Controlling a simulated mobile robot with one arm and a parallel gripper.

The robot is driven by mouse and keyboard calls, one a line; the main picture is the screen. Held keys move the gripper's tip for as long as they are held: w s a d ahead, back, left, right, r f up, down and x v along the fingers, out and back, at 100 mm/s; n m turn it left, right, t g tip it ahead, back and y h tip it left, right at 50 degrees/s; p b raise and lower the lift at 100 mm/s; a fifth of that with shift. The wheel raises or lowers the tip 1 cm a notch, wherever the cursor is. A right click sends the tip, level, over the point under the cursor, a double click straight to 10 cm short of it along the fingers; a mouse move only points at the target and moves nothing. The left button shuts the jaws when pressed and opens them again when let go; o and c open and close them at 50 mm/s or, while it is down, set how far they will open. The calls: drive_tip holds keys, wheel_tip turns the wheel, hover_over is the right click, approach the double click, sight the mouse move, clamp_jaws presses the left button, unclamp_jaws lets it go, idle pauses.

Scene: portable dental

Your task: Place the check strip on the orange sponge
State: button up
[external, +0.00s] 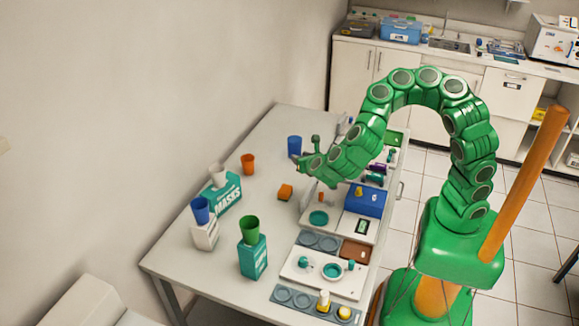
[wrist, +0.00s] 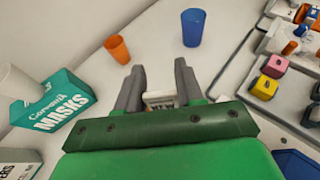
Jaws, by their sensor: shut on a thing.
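My gripper (external: 304,160) is over the table in the external view, above and slightly right of the orange sponge (external: 285,191). The sponge is a small block lying on the bare tabletop. In the wrist view my gripper (wrist: 159,76) has its two grey fingers spaced apart, closed on a small pale piece with dark marks, which looks like the check strip (wrist: 160,98). The green gripper body hides its lower part. I cannot make out the strip in the external view. The sponge does not show in the wrist view.
A blue cup (external: 294,146) and an orange cup (external: 248,164) stand beyond the sponge. A teal masks box (external: 227,196) is to its left. A teal box (external: 253,260) bearing a green cup stands nearer. Trays and a blue box (external: 367,202) line the right side. Bare tabletop surrounds the sponge.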

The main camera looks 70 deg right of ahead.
drive_tip(key=shift+w+a+f, duration=0.15)
drive_tip(key=shift+w+f, duration=1.6)
drive_tip(key=shift+f, duration=0.05)
drive_tip(key=shift+w+a+f, duration=0.1)
drive_tip(key=shift+w+f, duration=1.65)
drive_tip(key=shift+f, duration=1.45)
drive_tip(key=shift+f, duration=0.1)
drive_tip(key=o, duration=1)
drive_tip(key=shift+s+a+r, duration=0.15)
drive_tip(key=shift+s+r, duration=0.05)
drive_tip(key=shift+r, duration=0.05)
drive_tip(key=v, duration=1.1)
drive_tip(key=shift+a, duration=0.2)
